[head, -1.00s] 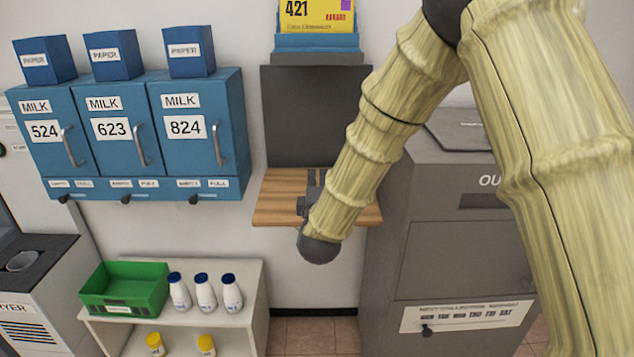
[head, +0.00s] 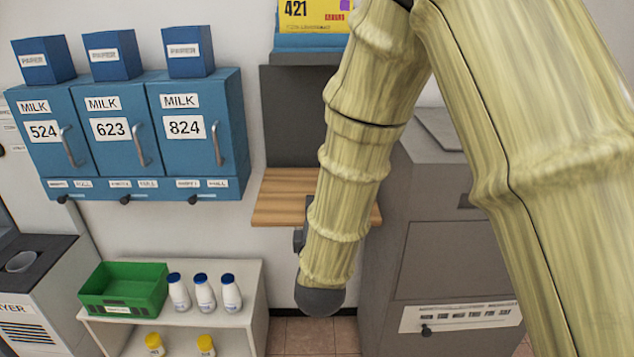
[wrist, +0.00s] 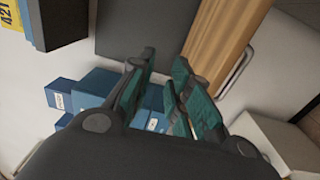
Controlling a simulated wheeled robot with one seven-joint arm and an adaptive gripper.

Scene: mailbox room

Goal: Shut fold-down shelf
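The fold-down shelf (head: 282,197) is a wooden slatted board, folded down and sticking out level below a dark grey wall panel (head: 288,120). My arm hides its middle and part of its right side in the head view. In the wrist view the shelf (wrist: 218,42) shows at upper right, beyond and right of my fingers, with a metal bar along its edge. My gripper (wrist: 165,64) is open and empty there, its green-padded fingers apart, with no visible contact. In the head view it is mostly hidden behind my arm, at the shelf's front.
Blue milk boxes (head: 130,120) hang on the wall at left. Below them stands a white shelf unit (head: 240,300) with a green bin (head: 124,290) and several bottles. A grey cabinet (head: 440,260) stands close on the right. A blue holder (head: 305,45) with a yellow sign is above.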

